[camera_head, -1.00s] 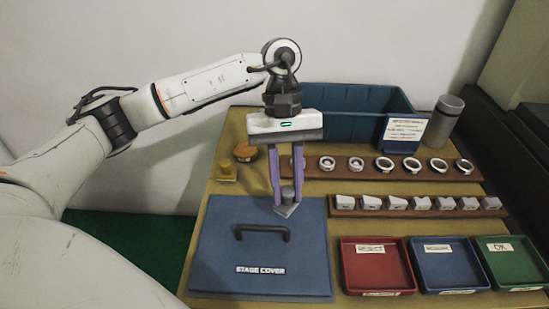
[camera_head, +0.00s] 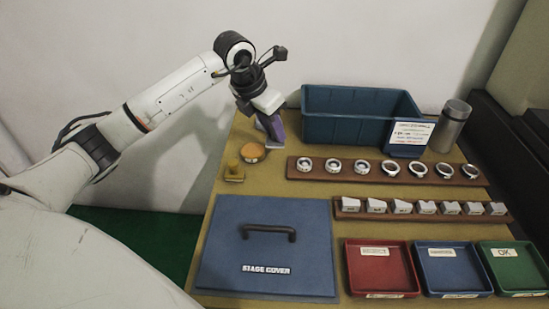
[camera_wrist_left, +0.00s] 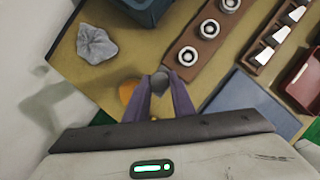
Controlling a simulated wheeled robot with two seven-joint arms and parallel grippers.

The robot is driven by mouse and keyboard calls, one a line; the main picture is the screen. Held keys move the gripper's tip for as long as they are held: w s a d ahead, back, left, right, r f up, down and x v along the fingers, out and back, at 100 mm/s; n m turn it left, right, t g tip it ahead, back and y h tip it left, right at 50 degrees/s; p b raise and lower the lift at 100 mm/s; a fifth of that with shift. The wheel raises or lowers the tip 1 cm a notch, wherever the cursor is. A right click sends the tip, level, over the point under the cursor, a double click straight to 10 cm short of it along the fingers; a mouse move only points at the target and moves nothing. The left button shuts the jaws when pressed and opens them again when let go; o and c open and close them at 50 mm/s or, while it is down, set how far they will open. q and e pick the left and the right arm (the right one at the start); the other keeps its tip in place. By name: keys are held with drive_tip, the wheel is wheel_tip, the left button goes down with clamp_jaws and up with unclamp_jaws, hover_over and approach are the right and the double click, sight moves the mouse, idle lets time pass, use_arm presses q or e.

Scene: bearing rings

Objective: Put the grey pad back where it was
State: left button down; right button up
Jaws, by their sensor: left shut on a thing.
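My left gripper (camera_head: 272,130) is over the back left of the table, behind and right of an orange-topped round pot (camera_head: 252,152). In the left wrist view its purple fingers (camera_wrist_left: 160,88) are shut on a small grey thing (camera_wrist_left: 160,79), taken to be the grey pad; only its top part shows between the fingertips. In the head view the held pad is mostly hidden by the gripper, and its height above the table is hard to tell. My right gripper is not in view.
A crumpled grey cloth (camera_wrist_left: 97,45) lies beyond the fingers. A yellow knobbed block (camera_head: 233,171) stands by the pot. The blue stage cover (camera_head: 225,250) is in front, a blue bin (camera_head: 345,128) behind right, racks of rings (camera_head: 405,172) and grey blocks (camera_head: 410,213) right.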

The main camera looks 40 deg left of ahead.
sight(271, 147)
use_arm(q)
wheel_tip(271, 147, down, 8)
drive_tip(key=shift+r, duration=0.2)
drive_tip(key=shift+f, duration=0.15)
drive_tip(key=c, duration=1.5)
unclamp_jaws()
drive_tip(key=v, duration=1.2)
drive_tip(key=shift+s, duration=0.1)
